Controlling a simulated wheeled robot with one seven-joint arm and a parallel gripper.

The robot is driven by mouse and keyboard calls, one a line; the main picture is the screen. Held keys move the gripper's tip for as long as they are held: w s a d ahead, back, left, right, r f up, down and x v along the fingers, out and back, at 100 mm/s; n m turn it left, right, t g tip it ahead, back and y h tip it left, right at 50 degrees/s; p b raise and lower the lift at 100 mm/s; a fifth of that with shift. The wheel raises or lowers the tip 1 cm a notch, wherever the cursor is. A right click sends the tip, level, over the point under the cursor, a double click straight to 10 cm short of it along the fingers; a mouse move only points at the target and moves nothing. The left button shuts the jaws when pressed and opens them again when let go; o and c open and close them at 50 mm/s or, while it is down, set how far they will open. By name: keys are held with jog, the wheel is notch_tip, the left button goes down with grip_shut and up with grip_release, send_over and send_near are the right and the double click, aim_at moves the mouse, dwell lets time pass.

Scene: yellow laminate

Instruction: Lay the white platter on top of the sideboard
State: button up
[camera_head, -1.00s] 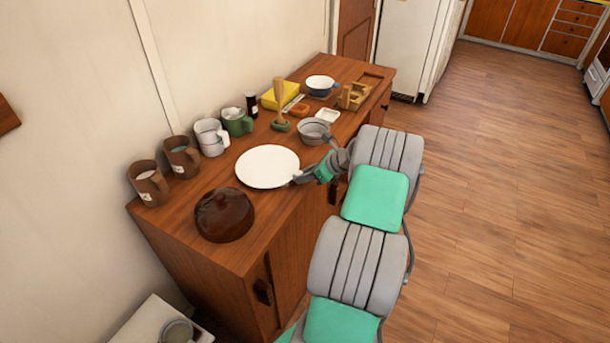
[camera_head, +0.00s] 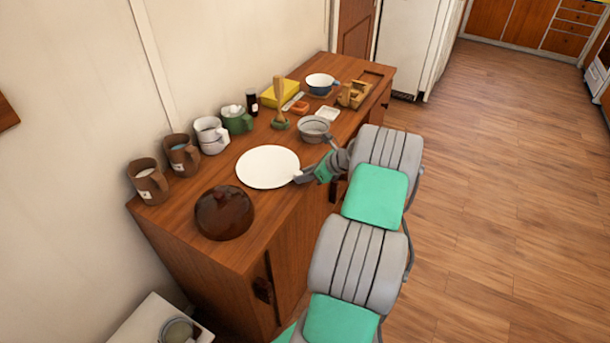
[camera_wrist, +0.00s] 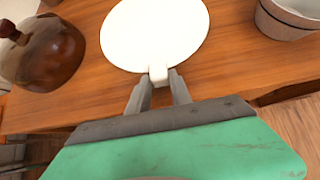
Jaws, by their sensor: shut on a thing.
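The white platter (camera_head: 267,167) is a flat, round plate with a small tab-like handle. It is over the front part of the wooden sideboard (camera_head: 175,215), level or nearly so; I cannot tell whether it touches the top. My gripper (camera_head: 300,178) reaches in from the right, at the sideboard's front edge. In the wrist view, the fingers of my gripper (camera_wrist: 159,80) are shut on the tab of the platter (camera_wrist: 150,35), and the disc extends beyond them.
A dark brown lidded pot (camera_head: 225,213) stands left of the platter, and a grey pot (camera_head: 314,129) stands to its right. Several mugs, including a brown one (camera_head: 147,180), line the wall side.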

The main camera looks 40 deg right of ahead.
jog(key=o, duration=0.5)
jog(key=shift+f, duration=0.1)
jog(key=shift+c, duration=0.2)
jog(key=shift+o, duration=0.4)
jog(key=o, duration=0.5)
jog(key=shift+f, duration=0.1)
jog(key=shift+c, duration=0.7)
jog(key=w+r+p+v, duration=0.1)
jog(key=p+v, duration=0.6)
jog(key=v, duration=0.1)
jog(key=shift+s+r, duration=0.15)
jog(key=shift+s, duration=0.05)
jog(key=shift+a, duration=0.15)
